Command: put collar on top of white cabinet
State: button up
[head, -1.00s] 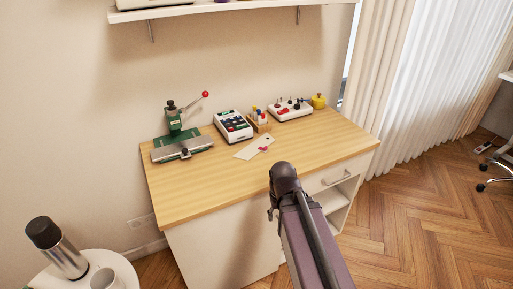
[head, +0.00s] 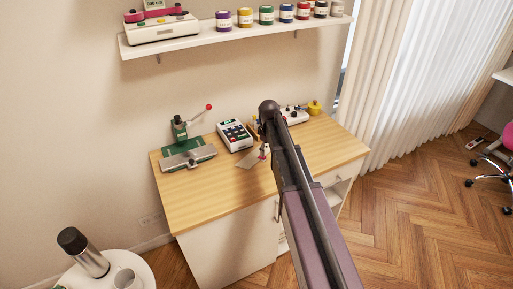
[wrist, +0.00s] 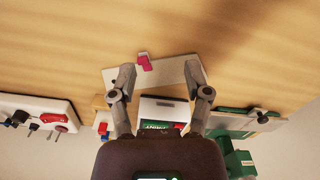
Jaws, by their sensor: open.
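A flat pale piece, possibly the collar, lies on the wooden top; I cannot tell for sure. It shows in the wrist view (wrist: 170,72) and partly behind my arm in the head view (head: 247,163). A small pink and white item (wrist: 144,62) is at its edge. My gripper (wrist: 160,80) is open, its two fingers apart over the pale piece, with nothing held between them. The white cabinet (head: 225,250) has a wooden top (head: 205,198); my arm hides part of its front.
A green press (head: 187,152), a calculator-like device (head: 235,135) and a white box with knobs (head: 295,115) stand along the back. A shelf with jars (head: 245,35) hangs above. A round side table with a flask (head: 83,252) is at lower left. The top's front left is clear.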

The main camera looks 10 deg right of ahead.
notch_tip(320, 180, up, 4)
jog(key=r+n+p, duration=0.1)
jog(key=n+p, duration=0.1)
jog(key=p, duration=0.1)
send_over(258, 155)
jog(key=s+d, duration=0.2)
jog(key=s, duration=0.1)
jog(key=shift+w+d+f, duration=0.15)
jog(key=shift+d+f, duration=0.05)
jog(key=shift+f, duration=0.05)
jog(key=shift+f, duration=0.15)
notch_tip(258, 155, down, 8)
jog(key=b, duration=0.8)
jog(key=shift+f+b, duration=0.2)
jog(key=shift+b, duration=0.1)
jog(key=f+b, duration=0.3)
jog(key=shift+s+a+f, duration=0.1)
jog(key=shift+s+a, duration=0.1)
jog(key=shift+s, duration=0.1)
jog(key=shift+f+b, duration=1)
jog(key=shift+b, duration=0.1)
